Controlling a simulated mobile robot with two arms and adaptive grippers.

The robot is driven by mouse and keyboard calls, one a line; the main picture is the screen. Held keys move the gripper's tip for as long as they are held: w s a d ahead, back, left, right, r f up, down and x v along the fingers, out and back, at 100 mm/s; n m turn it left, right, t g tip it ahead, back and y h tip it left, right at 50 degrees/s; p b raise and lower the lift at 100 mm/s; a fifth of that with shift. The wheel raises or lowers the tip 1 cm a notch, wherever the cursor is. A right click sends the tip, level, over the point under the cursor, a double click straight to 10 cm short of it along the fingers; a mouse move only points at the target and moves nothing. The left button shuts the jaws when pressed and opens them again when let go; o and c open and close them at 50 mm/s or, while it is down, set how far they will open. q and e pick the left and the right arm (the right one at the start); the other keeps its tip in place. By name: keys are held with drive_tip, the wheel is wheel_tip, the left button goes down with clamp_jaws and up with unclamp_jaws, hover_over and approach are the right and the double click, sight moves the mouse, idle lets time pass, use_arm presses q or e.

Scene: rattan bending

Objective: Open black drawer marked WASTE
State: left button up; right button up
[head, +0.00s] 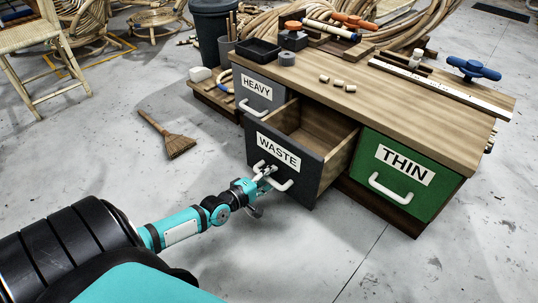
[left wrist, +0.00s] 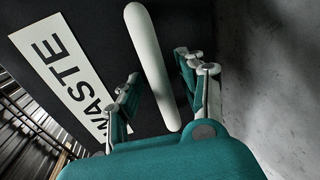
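The dark drawer marked WASTE (head: 312,172) stands well pulled out from the workbench, its wooden inside showing from above and looking empty. Its white label (left wrist: 72,75) also shows in the left wrist view. Its white handle (left wrist: 150,65) lies between the fingers of my left gripper (left wrist: 158,88), with a narrow gap visible on each side, so the fingers look open around it. In the head view my left gripper (head: 265,174) is at the left part of the handle. My right gripper is not in view.
The grey HEAVY drawer (head: 258,88) and green THIN drawer (head: 395,178) are shut on either side. The wooden benchtop (head: 400,110) carries a black tray (head: 258,50), clamps and small pieces. A broom (head: 168,136) lies on the floor at left. The floor in front is clear.

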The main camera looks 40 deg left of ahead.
use_arm(q)
drive_tip(key=shift+s, duration=0.15)
drive_tip(key=v, duration=1.1)
drive_tip(key=shift+s, duration=0.4)
drive_tip(key=shift+r, duration=0.15)
